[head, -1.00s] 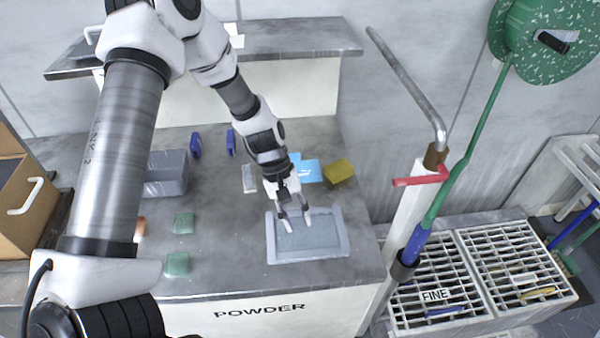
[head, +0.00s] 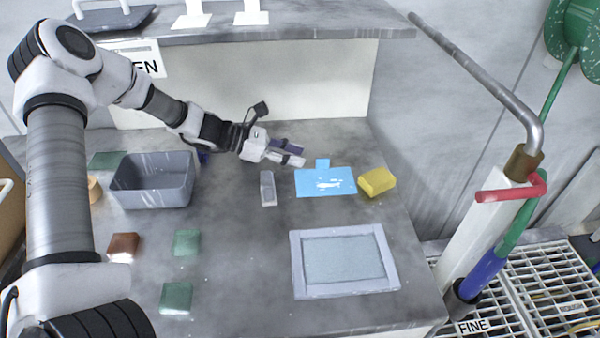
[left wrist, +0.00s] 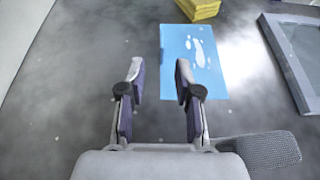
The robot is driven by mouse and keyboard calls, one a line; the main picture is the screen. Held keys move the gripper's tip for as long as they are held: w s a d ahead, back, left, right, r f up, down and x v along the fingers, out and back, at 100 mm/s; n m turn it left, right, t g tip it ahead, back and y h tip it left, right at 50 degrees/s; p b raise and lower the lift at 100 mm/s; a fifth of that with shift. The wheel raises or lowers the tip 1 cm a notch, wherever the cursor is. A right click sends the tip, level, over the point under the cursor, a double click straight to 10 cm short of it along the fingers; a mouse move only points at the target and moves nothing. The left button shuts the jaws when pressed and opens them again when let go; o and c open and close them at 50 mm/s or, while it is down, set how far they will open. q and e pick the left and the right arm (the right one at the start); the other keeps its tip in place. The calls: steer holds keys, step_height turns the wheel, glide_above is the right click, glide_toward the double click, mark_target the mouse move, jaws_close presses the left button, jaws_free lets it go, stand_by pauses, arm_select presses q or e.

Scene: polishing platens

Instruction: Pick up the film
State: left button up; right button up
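The film, seemingly the light blue sheet (head: 310,184) with pale glossy marks, lies flat on the grey worktop. In the head view a small blue tab (head: 322,163) shows at its back edge. My left gripper (head: 303,155) is just behind and left of the sheet, pointing right. I cannot tell the fingers' height above the worktop. My right gripper is not in view.
A yellow sponge (head: 377,181) lies right of the sheet, and a small grey block (head: 268,188) lies left. A grey framed tray (head: 393,272) is in front. A grey bin (head: 152,195) and green pads (head: 187,242) are at left. A pipe stand (head: 470,235) rises at right.

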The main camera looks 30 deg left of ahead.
mark_target(323, 161)
arm_select(q)
steer(key=shift+f+n, duration=0.2)
steer(key=shift+n, duration=0.1)
steer(key=x, duration=0.5)
steer(key=r+x, duration=0.1)
steer(key=x, duration=0.1)
steer(key=shift+w+d+f, duration=0.2)
steer(key=shift+w+d, duration=0.05)
steer(key=shift+d, duration=0.15)
jaws_close()
